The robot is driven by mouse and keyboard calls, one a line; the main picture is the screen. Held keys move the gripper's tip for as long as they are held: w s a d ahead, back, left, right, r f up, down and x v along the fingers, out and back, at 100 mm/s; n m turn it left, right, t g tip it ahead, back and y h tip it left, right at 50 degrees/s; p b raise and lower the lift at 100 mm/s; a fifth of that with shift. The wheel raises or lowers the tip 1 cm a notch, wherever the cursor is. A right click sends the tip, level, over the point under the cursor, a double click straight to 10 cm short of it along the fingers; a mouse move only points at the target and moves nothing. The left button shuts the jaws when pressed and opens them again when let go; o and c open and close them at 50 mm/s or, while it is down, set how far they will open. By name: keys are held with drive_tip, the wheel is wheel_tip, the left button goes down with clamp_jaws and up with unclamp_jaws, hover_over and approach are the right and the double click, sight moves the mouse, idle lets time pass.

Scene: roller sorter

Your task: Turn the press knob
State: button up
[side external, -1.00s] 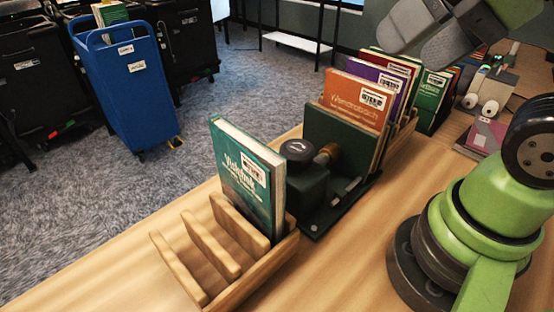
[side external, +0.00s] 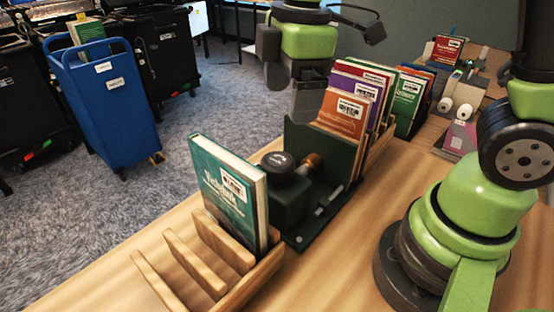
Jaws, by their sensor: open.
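The dark green press (side external: 292,202) stands on the table at the end of the book row. On top is a round black press knob (side external: 277,162) with a white mark on its upper face. A brass-coloured knob (side external: 310,163) sticks out beside it, towards the upright green plate (side external: 312,141). My gripper (side external: 308,112) points down, above and behind the press, apart from both knobs. Its grey fingers show nothing held; the gap between them is hard to see from this side. The upright plate hides part of the space near the fingertips.
A teal book (side external: 228,195) stands in the slotted wooden rack (side external: 197,262) in front of the press. Several upright books (side external: 362,95) stand close behind the press. A blue cart (side external: 115,110) is on the carpet. The table front right of the rack is clear.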

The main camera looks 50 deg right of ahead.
sight(278, 159)
drive_tip(key=f+n, duration=0.1)
drive_tip(key=w+f+n, duration=0.1)
drive_tip(key=f+n+g, duration=0.1)
drive_tip(key=shift+w+a+f+h, duration=0.1)
drive_tip(key=shift+w+a+h, duration=0.15)
drive_tip(key=shift+a+h, duration=0.1)
wheel_tip(278, 159, down, 10)
drive_tip(key=shift+r, duration=0.15)
drive_tip(key=shift+c, duration=0.2)
drive_tip(key=c, duration=0.9)
